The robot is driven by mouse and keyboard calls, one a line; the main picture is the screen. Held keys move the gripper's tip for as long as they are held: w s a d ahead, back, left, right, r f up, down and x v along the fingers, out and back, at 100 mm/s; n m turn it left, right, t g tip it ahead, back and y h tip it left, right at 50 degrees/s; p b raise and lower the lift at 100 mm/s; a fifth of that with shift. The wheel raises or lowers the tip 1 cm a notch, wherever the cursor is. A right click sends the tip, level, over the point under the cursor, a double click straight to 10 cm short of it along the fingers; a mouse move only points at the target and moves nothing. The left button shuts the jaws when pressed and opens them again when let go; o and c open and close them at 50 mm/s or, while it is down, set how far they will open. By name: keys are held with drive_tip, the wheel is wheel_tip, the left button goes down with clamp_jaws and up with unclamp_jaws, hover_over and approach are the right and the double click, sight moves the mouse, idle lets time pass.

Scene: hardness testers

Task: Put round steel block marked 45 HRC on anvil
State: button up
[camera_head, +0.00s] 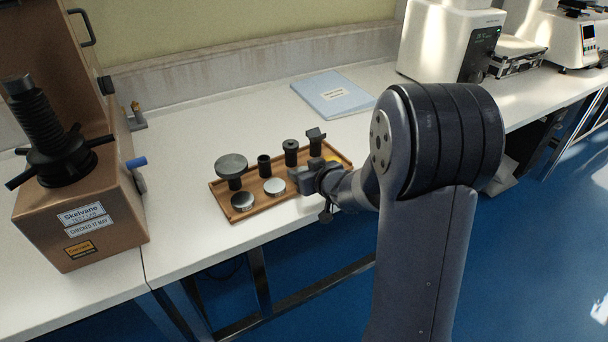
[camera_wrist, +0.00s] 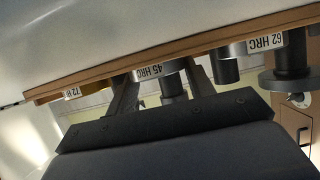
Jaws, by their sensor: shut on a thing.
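The 45 HRC block (camera_wrist: 148,71) is on the wooden tray in the wrist view, its label partly covered. My gripper (camera_wrist: 160,78) is shut on it, with one dark finger on each side. In the head view my gripper (camera_head: 292,182) is low at the tray's front right, beside a round steel block (camera_head: 274,186) that appears to be the same one. The brown hardness tester (camera_head: 105,205) stands at the left. It has a black threaded spindle (camera_head: 34,115) with a spoked handwheel. I cannot tell whether an anvil is seated on the spindle.
The wooden tray (camera_head: 216,193) also holds a round block (camera_head: 243,201), a wide disc on a stem (camera_head: 231,165) and several dark posts. In the wrist view a 62 HRC label (camera_wrist: 266,42) shows. A blue folder (camera_head: 333,93) lies behind. Bench between tester and tray is clear.

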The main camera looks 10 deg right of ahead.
wheel_tip(320, 180, up, 5)
drive_tip(key=p, duration=0.5)
drive_tip(key=shift+r, duration=0.15)
